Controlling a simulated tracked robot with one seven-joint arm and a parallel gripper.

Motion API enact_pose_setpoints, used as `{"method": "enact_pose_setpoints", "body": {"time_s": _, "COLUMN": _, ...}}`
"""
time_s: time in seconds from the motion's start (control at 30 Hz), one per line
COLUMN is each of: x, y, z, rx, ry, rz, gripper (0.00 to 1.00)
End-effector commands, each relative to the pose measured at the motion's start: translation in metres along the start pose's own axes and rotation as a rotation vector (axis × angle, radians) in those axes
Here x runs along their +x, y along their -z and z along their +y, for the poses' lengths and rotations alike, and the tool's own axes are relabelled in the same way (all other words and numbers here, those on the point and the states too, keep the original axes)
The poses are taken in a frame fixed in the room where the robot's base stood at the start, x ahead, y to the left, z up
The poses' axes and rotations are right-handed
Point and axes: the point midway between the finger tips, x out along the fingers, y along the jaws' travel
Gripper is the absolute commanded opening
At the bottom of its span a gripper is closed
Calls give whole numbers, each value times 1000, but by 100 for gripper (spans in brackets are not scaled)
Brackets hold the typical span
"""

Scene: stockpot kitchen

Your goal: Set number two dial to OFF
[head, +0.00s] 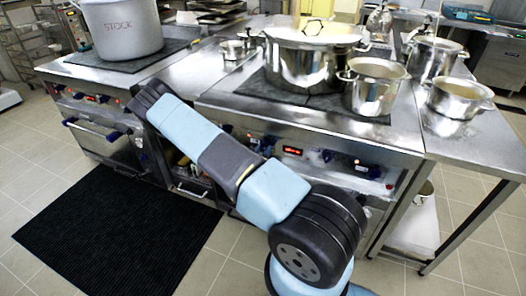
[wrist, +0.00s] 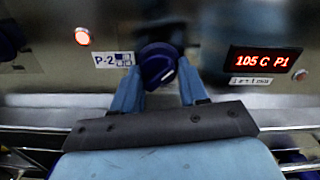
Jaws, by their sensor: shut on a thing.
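The number two dial (wrist: 158,64) is a dark blue round knob beside a P-2 label (wrist: 114,59) in the wrist view. A small pale mark shows on its lower right; no OFF marking is readable. My gripper (wrist: 160,82) has its blue fingers on either side of the dial and is shut on it. A red display (wrist: 264,61) to the right reads 105 C P1. In the head view my arm reaches toward the stove fronts, and I cannot make out my gripper there.
Another dark blue knob (wrist: 8,40) shows at the wrist view's left edge. A large steel pot (head: 300,65) and a smaller pot (head: 374,92) stand on the right stove. A STOCK pot (head: 121,28) stands on the left one. A black mat (head: 110,225) covers clear floor.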

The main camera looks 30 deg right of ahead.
Motion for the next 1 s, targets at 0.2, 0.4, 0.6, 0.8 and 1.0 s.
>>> {"method": "enact_pose_setpoints", "body": {"time_s": 0.2, "x": -1, "y": 0, "z": 2, "rx": -197, "ry": -4, "rz": 0, "gripper": 13}}
{"method": "enact_pose_setpoints", "body": {"time_s": 0.4, "x": -1, "y": 0, "z": 1, "rx": -384, "ry": -3, "rz": 0, "gripper": 13}}
{"method": "enact_pose_setpoints", "body": {"time_s": 0.6, "x": -1, "y": 0, "z": 1, "rx": -549, "ry": -4, "rz": 0, "gripper": 13}}
{"method": "enact_pose_setpoints", "body": {"time_s": 0.8, "x": -1, "y": 0, "z": 1, "rx": -675, "ry": -5, "rz": 0, "gripper": 13}}
{"method": "enact_pose_setpoints", "body": {"time_s": 1.0, "x": -1, "y": 0, "z": 1, "rx": -750, "ry": -5, "rz": 1, "gripper": 13}}
